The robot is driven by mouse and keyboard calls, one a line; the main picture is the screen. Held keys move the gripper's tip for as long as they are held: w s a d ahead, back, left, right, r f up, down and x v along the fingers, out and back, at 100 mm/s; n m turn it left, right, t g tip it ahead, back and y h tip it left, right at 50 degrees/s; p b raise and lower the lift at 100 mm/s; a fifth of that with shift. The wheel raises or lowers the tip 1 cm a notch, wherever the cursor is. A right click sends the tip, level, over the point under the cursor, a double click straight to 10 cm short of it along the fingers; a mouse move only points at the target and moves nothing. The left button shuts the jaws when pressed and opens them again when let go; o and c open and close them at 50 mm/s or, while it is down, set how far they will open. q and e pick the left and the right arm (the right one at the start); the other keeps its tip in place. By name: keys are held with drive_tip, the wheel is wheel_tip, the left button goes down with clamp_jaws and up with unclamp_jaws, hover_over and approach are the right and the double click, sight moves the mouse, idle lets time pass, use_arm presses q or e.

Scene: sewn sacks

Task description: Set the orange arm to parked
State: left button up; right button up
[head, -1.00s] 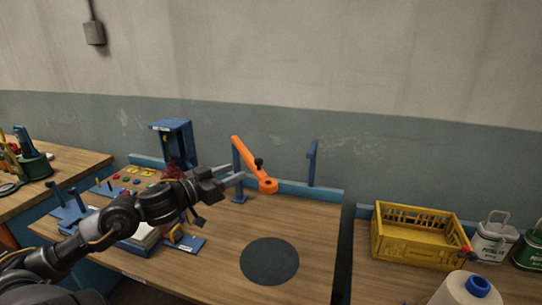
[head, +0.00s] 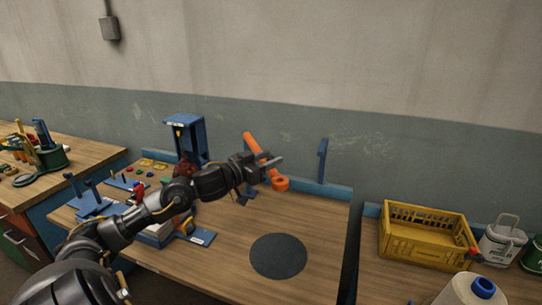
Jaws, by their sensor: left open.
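The orange arm (head: 254,144) is a bar standing at the back of the wooden bench, slanting down to the right. Its lower end is a ring (head: 281,184). My left gripper (head: 277,167) is open, and its fingers overlap the middle of the orange arm in the head view. I cannot tell whether they touch it. The gripper hides the arm's middle and the blue post seen behind it before. A separate blue post (head: 322,160) stands at the back right of the bench. My right gripper is not in view.
A dark round mat (head: 278,256) lies on the clear front of the bench (head: 312,222). A blue stand (head: 185,140) and a board with coloured buttons (head: 150,172) are at left. A yellow crate (head: 425,240) and a white spool (head: 470,291) are at right.

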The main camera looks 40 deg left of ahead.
use_arm(q)
drive_tip(key=shift+w+d, duration=0.1)
drive_tip(key=shift+w, duration=0.45)
clamp_jaws()
